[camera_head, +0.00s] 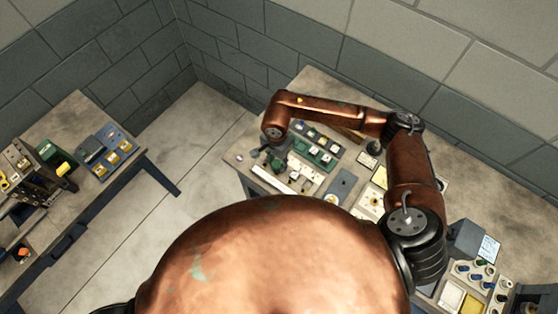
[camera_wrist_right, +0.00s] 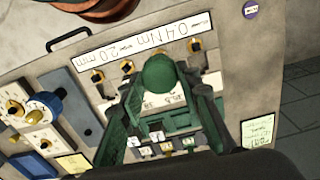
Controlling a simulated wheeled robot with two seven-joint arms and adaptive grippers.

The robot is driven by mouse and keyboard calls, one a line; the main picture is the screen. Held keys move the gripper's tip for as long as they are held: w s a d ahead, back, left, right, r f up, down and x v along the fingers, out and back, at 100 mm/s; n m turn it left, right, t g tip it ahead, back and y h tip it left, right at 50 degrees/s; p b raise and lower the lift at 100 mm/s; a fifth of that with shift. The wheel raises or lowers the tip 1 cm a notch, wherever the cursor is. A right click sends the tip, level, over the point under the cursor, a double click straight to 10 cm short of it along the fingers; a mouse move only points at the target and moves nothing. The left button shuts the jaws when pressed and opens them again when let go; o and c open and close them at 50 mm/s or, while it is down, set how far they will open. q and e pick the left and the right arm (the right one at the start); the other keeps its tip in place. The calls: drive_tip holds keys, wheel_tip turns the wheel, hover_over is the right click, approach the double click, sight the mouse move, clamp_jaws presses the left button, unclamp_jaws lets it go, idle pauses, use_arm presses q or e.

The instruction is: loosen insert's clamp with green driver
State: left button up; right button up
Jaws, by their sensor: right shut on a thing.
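My right gripper (camera_wrist_right: 165,88) is shut on the green driver (camera_wrist_right: 160,72), whose rounded green end shows between the fingertips in the wrist view. In the head view my right gripper (camera_head: 272,156) is small and dark, low over the left part of the bench. Behind the driver in the wrist view is a pale panel (camera_wrist_right: 107,57) with a label reading 0.4 Nm and 2.0 mm. Several brass-and-black fittings (camera_wrist_right: 97,76) sit along it. I cannot tell which one is the insert's clamp. The driver's tip is hidden. My left gripper is not in view.
The bench (camera_head: 237,157) carries several fixtures, including a green block (camera_head: 313,153) and a grey plate (camera_head: 341,186). A black handle (camera_wrist_right: 68,38) and a blue knob (camera_wrist_right: 47,103) show in the wrist view. Another table (camera_head: 60,126) stands at the left, with open floor between.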

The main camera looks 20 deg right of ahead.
drive_tip(key=shift+f+b, duration=0.1)
drive_tip(key=shift+b, duration=0.45)
idle(0.9)
drive_tip(key=shift+f+b, duration=0.95)
drive_tip(key=shift+b, duration=0.15)
idle(0.4)
drive_tip(key=o, duration=0.6)
clamp_jaws()
drive_tip(key=shift+f+n+b, duration=0.1)
drive_tip(key=shift+n+b, duration=0.4)
drive_tip(key=shift+b, duration=0.15)
drive_tip(key=shift+n+b, duration=1.6)
